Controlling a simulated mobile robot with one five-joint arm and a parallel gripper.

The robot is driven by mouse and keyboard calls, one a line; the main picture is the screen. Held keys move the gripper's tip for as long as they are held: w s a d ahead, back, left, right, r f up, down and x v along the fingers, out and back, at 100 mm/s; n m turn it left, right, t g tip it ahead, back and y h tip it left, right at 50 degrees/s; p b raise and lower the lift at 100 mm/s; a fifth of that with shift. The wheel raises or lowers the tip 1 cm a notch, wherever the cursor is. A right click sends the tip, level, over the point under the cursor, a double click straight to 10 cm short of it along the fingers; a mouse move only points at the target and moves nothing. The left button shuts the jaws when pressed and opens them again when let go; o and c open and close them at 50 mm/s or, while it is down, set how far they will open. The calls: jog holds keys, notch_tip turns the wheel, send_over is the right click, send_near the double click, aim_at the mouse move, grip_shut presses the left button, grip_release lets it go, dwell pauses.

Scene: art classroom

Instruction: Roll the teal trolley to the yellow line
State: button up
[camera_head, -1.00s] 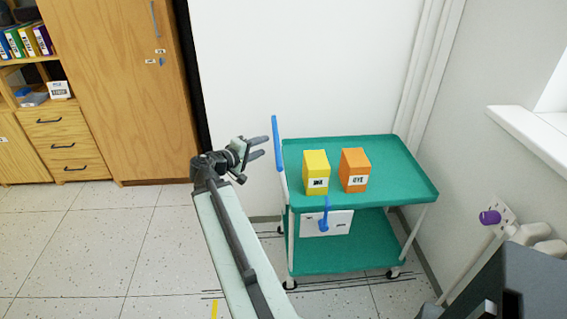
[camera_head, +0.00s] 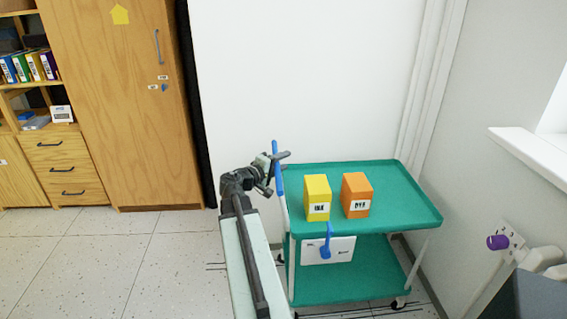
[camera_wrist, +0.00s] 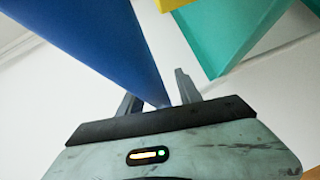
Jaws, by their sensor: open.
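The teal trolley (camera_head: 395,174) stands against the white wall, right of centre. Its upright blue handle (camera_head: 278,170) is at its left end. My gripper (camera_head: 278,156) is open at the upper part of this handle. In the wrist view the blue handle (camera_wrist: 95,40) reaches down between the two open fingers (camera_wrist: 160,95); I cannot tell whether either finger touches it. A yellow box (camera_head: 317,199) and an orange box (camera_head: 357,196) stand on the top shelf. The yellow line is not in view now.
A blue lever (camera_head: 326,242) with a white plate (camera_head: 340,250) is on the trolley's near side. A wooden cabinet (camera_head: 120,110) stands at the left. The floor (camera_head: 130,255) before it is clear. A wall socket with a purple plug (camera_head: 497,242) is at the right.

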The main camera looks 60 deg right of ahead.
grip_shut()
dwell(1.3)
jog(key=shift+w, duration=0.1)
